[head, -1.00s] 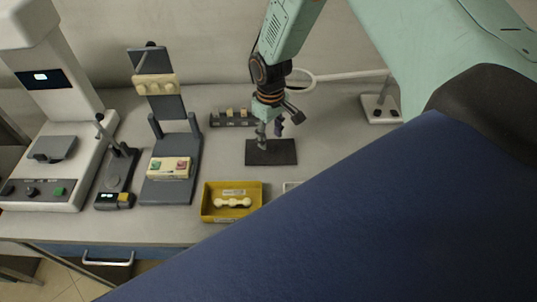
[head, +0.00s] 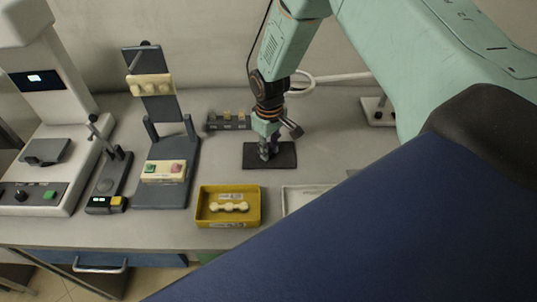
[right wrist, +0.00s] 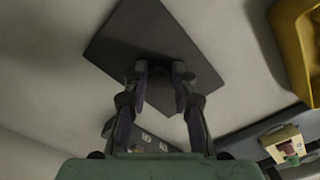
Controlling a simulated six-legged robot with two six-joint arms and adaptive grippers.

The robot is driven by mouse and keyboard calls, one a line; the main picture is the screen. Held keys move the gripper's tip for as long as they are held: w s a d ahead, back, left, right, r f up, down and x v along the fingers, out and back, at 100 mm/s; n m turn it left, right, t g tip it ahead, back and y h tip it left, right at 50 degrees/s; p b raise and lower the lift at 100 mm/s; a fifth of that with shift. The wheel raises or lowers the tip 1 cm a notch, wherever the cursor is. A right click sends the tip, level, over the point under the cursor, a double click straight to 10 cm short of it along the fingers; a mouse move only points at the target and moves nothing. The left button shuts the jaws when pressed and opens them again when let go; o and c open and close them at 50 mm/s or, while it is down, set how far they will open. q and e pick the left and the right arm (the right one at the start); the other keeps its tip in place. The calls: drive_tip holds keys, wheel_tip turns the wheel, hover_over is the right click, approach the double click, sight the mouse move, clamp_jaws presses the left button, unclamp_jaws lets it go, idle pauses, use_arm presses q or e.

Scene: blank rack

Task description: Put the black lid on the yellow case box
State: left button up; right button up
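The black lid (head: 284,158) appears as a flat dark plate lying on the bench; it also fills the upper middle of the right wrist view (right wrist: 140,30). My right gripper (head: 266,157) points down over the plate, close to its surface. In the right wrist view its two fingertips (right wrist: 160,70) stand apart, with the dark plate showing between them; whether they touch it is unclear. The yellow case box (head: 200,208) is an open tray nearer the bench's front edge, with a cream lobed piece (head: 229,207) inside. My left gripper is not in view.
A white tray (head: 291,201) sits right of the yellow box, partly hidden by my arm. A dark rack (head: 214,122) with small blocks is behind the lid. Dark stands (head: 168,190) and a white machine (head: 60,100) fill the left. Bare bench lies between box and lid.

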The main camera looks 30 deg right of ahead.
drive_tip(key=shift+w, duration=0.1)
clamp_jaws()
drive_tip(key=shift+r+p, duration=3.1)
drive_tip(key=shift+r, duration=0.4)
